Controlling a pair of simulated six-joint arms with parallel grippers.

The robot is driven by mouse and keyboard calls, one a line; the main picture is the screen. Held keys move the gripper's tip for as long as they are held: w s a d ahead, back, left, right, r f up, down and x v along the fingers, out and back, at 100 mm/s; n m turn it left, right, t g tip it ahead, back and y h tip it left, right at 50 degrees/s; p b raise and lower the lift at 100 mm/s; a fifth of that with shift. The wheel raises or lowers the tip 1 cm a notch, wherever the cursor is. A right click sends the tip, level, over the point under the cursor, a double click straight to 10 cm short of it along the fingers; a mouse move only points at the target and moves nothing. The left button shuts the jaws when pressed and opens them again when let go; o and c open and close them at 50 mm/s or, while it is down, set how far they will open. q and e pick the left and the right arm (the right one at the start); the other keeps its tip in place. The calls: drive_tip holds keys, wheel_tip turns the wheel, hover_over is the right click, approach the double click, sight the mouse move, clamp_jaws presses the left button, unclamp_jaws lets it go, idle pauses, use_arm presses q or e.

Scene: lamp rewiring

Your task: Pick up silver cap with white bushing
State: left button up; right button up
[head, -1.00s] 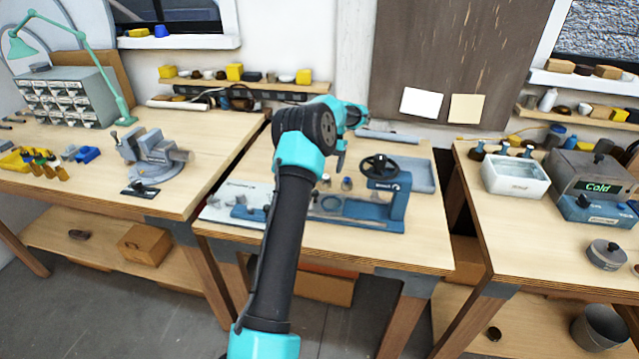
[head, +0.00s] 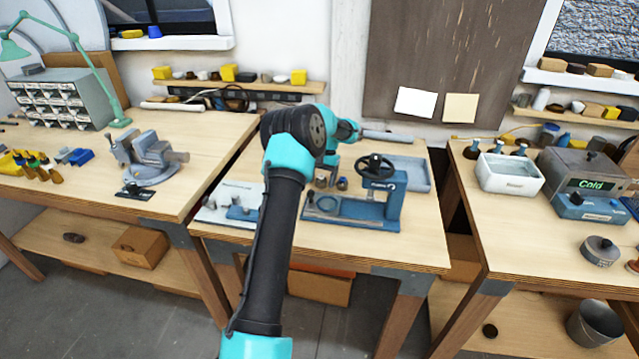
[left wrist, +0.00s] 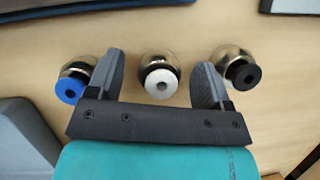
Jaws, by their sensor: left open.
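The silver cap with the white bushing (left wrist: 160,78) is in the middle of a row of three silver caps in the left wrist view. The cap with the blue bushing (left wrist: 74,82) is left of it and the one with the black bushing (left wrist: 240,70) is right of it. My left gripper (left wrist: 160,66) is open, with one finger on each side of the white-bushing cap. Whether the fingers touch it I cannot tell. In the head view the gripper is over the middle bench, partly hidden by its arm. Small caps (head: 342,184) show beside it, their bushing colours too small to tell.
A blue press with a black handwheel (head: 375,195) stands just right of the caps. A grey-blue tray (head: 420,175) lies behind it, and a white board (head: 232,196) lies to the left. The front of the middle bench (head: 370,248) is clear.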

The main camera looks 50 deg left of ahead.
use_arm(q)
drive_tip(key=shift+c, duration=0.4)
drive_tip(key=c, duration=1)
drive_tip(key=shift+r, duration=0.1)
wheel_tip(320, 180, up, 10)
drive_tip(key=shift+f, duration=0.1)
idle(0.5)
